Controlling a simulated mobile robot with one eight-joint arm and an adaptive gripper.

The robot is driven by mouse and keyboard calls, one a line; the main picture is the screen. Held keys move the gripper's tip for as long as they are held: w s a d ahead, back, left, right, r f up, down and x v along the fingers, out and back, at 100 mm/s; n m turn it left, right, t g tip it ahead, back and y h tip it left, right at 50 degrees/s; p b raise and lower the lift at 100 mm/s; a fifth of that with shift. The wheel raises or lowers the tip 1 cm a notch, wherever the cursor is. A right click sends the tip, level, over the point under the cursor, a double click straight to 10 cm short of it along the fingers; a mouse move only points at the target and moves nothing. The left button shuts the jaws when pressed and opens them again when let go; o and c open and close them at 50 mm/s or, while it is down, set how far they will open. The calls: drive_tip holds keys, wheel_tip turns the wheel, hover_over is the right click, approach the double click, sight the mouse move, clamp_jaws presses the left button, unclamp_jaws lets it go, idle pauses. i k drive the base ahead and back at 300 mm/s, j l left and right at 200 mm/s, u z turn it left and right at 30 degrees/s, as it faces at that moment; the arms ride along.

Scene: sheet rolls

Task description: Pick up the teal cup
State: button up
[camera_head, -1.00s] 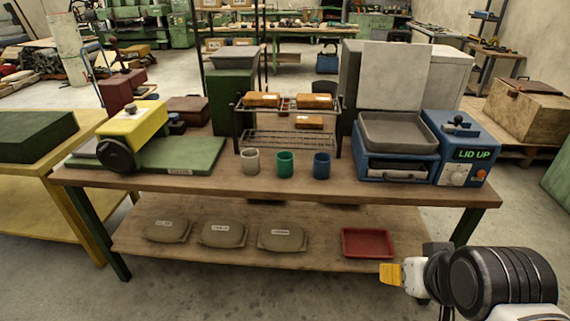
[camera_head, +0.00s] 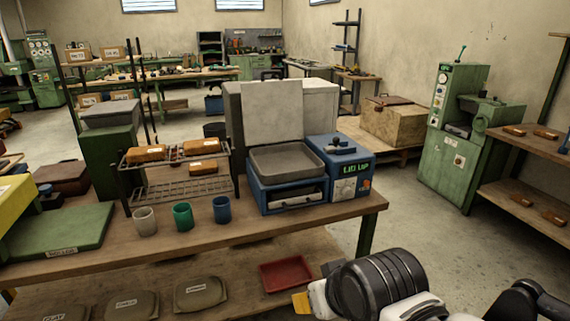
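The teal cup (camera_head: 183,216) stands upright on the wooden workbench (camera_head: 290,221), near its front edge. It is between a pale grey cup (camera_head: 145,221) on its left and a blue cup (camera_head: 222,210) on its right, with small gaps on both sides. My gripper (camera_head: 300,303) shows a yellow tip at the lower middle of the view, in front of the bench and well to the right of and apart from the teal cup. Whether its fingers are open or shut does not show.
Behind the cups is a wire rack (camera_head: 180,190) with orange-brown blocks. To the right is a blue machine (camera_head: 337,168) with its lid up. A red tray (camera_head: 287,273) and several grey-brown pouches (camera_head: 200,293) lie on the lower shelf. Open floor lies right of the bench.

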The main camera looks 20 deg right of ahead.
sight(183, 211)
drive_tip(key=i+l+u, duration=0.15)
drive_tip(key=l, duration=0.2)
drive_tip(key=i+l+u, duration=0.2)
drive_tip(key=l, duration=0.15)
drive_tip(key=l+u, duration=0.15)
drive_tip(key=l, duration=0.2)
drive_tip(key=l+u, duration=0.15)
drive_tip(key=l, duration=0.25)
drive_tip(key=i, duration=0.05)
